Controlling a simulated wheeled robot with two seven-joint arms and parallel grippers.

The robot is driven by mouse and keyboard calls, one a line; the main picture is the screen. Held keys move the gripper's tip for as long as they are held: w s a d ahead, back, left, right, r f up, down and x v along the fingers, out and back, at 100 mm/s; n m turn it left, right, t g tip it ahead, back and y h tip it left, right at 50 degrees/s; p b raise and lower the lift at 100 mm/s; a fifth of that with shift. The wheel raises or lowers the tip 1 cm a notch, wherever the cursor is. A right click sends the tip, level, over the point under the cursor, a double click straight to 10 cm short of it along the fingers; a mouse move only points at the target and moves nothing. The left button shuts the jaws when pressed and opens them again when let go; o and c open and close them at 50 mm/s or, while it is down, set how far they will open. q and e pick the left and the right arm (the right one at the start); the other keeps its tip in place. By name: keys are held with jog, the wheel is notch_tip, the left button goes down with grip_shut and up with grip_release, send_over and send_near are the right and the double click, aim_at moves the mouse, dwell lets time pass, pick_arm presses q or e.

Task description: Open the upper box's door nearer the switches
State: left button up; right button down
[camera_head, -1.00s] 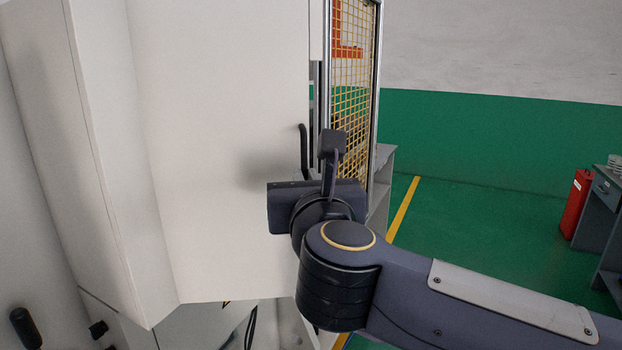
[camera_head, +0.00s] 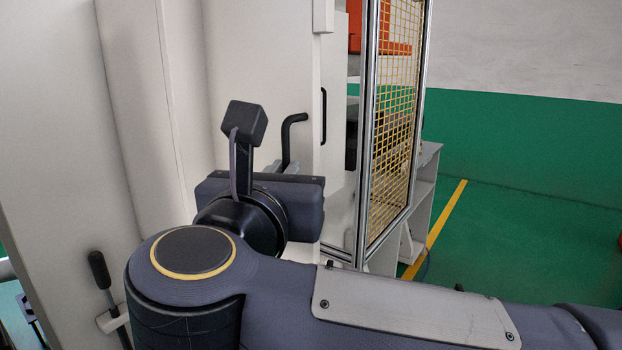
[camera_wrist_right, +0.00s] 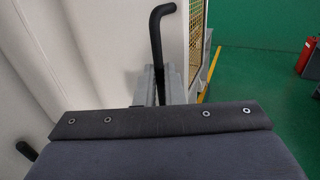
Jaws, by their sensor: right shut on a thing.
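The upper box's white door (camera_head: 262,60) fills the left middle of the head view. A black bent handle (camera_head: 289,135) stands at its right part. The handle also shows upright in the right wrist view (camera_wrist_right: 157,45). My right gripper (camera_head: 284,168) is at the lower part of this handle. In the right wrist view its grey fingers (camera_wrist_right: 158,84) are closed around the handle's lower end. The wrist hides part of the fingers in the head view. I cannot tell how far the door stands from its frame. My left gripper is not in view.
A yellow mesh guard in a metal frame (camera_head: 395,120) stands right of the box. A second thin black handle (camera_head: 323,115) is beside it. A black lever (camera_head: 99,270) is at lower left. Green floor (camera_head: 530,240) is open at right.

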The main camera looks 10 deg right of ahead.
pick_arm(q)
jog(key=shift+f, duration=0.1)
pick_arm(e)
jog(key=shift+a+f, duration=0.2)
jog(key=shift+a, duration=0.5)
jog(key=c, duration=1.8)
grip_release()
jog(key=shift+w+a+f, duration=0.1)
jog(key=shift+w, duration=0.05)
jog(key=shift+o, duration=1.4)
jog(key=shift+w+a+f, duration=0.1)
jog(key=shift+w+a, duration=0.15)
jog(key=shift+w, duration=0.2)
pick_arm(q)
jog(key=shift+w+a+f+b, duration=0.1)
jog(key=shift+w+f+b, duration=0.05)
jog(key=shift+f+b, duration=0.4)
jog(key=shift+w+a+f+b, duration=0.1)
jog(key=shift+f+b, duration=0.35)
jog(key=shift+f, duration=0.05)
pick_arm(e)
jog(key=v, duration=0.8)
jog(key=shift+s+d, duration=0.25)
